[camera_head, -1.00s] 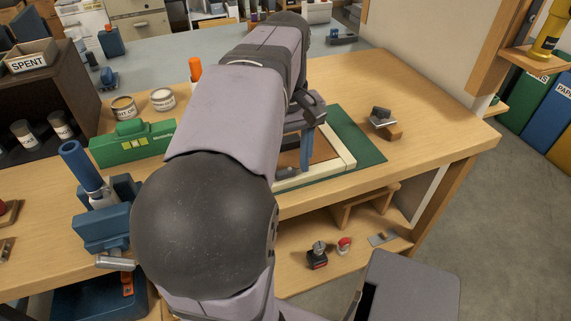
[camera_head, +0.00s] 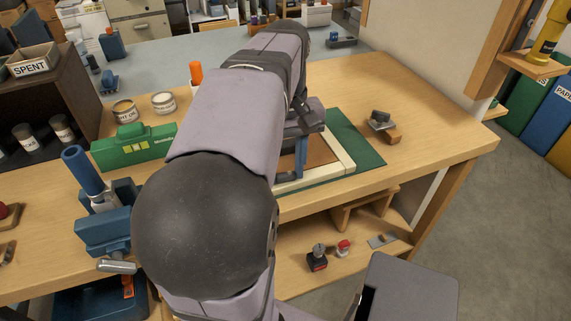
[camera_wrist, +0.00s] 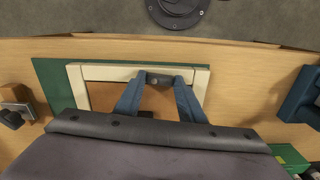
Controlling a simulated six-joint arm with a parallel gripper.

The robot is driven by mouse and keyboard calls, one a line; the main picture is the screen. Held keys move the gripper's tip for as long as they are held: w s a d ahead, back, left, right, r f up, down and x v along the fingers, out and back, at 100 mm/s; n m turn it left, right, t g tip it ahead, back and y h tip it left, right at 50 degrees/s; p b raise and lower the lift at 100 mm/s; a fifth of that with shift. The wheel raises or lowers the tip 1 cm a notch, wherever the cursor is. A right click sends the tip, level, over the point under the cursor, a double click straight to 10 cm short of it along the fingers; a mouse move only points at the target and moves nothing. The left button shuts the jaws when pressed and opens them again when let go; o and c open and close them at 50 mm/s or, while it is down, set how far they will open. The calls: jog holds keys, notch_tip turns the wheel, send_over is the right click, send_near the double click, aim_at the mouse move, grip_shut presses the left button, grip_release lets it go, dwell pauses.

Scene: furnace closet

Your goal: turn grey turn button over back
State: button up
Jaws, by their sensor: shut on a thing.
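A cream picture frame (camera_wrist: 100,72) with a brown back panel (camera_wrist: 103,97) lies on a green mat (camera_wrist: 48,80). It also shows in the head view (camera_head: 343,153), partly hidden by my arm. The small grey turn button (camera_wrist: 164,80) sits at the frame's inner edge, with a light spot on it. My gripper (camera_wrist: 160,80) has its two blue fingers on either side of the button, shut on it. The button's ends are partly covered by the fingers. In the head view my gripper (camera_head: 300,165) reaches down at the frame's near side, and the button is hidden.
A sanding block-like tool (camera_head: 382,127) lies right of the mat. A green case (camera_head: 132,147), two tins (camera_head: 163,102) and a blue device (camera_head: 103,215) stand left of my arm. The bench front edge is close to the frame.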

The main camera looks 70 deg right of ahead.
jog(key=m+p, duration=0.1)
jog(key=m, duration=0.1)
jog(key=m+p, duration=0.1)
jog(key=m, duration=0.1)
jog(key=shift+w+d+r+p, duration=0.1)
jog(key=shift+r+p, duration=0.1)
jog(key=shift+p, duration=0.15)
jog(key=m+p, duration=0.1)
jog(key=m, duration=0.1)
jog(key=m+p, duration=0.2)
jog(key=shift+d+m, duration=0.2)
jog(key=shift+m, duration=0.1)
jog(key=m+p, duration=0.2)
jog(key=m, duration=0.2)
jog(key=shift+d+p, duration=0.2)
jog(key=shift+p, duration=0.1)
jog(key=shift+d+f+m+p, duration=0.15)
jog(key=shift+m+p, duration=0.8)
jog(key=shift+m, duration=1.15)
jog(key=o, duration=1.1)
jog(key=shift+c, duration=0.2)
